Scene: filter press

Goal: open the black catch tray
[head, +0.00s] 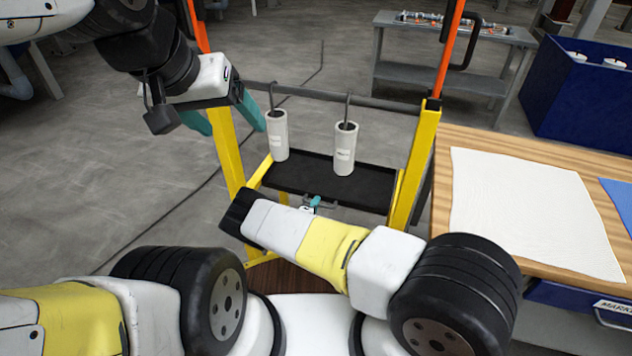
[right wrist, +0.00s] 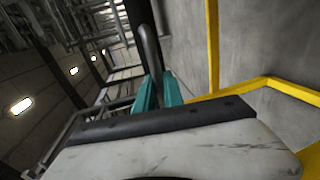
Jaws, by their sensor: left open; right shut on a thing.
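The black catch tray (head: 312,183) lies level between the yellow posts of the press frame, seen in the head view. A grey handle (head: 329,207) shows at its front edge. My right gripper (head: 316,202) is at this handle, its teal fingertips partly hidden behind my arm. In the right wrist view its teal fingers (right wrist: 158,92) are closed on a dark grey bar, the handle (right wrist: 150,50). My left gripper (head: 223,115) is open and empty, up beside the left yellow post, apart from the tray.
Two white cylinders (head: 278,136) (head: 345,150) with grey hooks are above the tray; whether they touch it is unclear. A wooden table (head: 443,200) with a white cloth (head: 530,205) stands right. A blue bin (head: 575,110) and grey bench (head: 450,45) stand behind. Open floor lies left.

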